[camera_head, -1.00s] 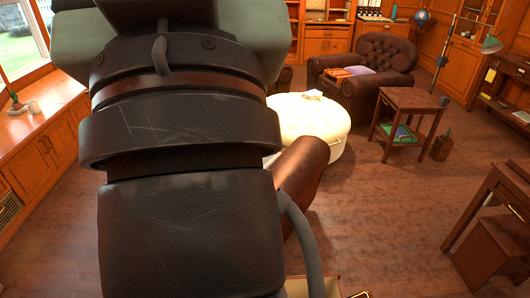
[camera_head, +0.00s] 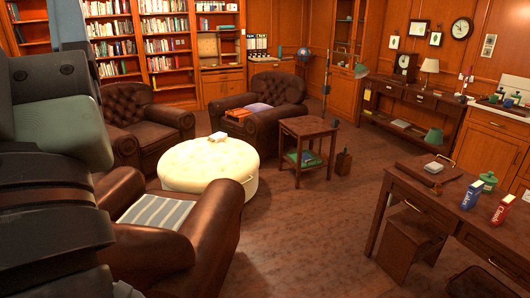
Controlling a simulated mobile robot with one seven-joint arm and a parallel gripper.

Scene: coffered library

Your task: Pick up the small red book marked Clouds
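A small red book (camera_head: 503,208) with pale lettering stands upright on the desk at the right. Its lettering is too small to read surely. A small blue book (camera_head: 471,194), also with pale lettering, stands upright to its left, a little apart. My arm fills the left edge of the view. My gripper is out of view, and nothing shows at the red book.
A striped-seat armchair (camera_head: 205,236), cream ottoman (camera_head: 208,164) and side table (camera_head: 308,129) surround open floor (camera_head: 310,225).

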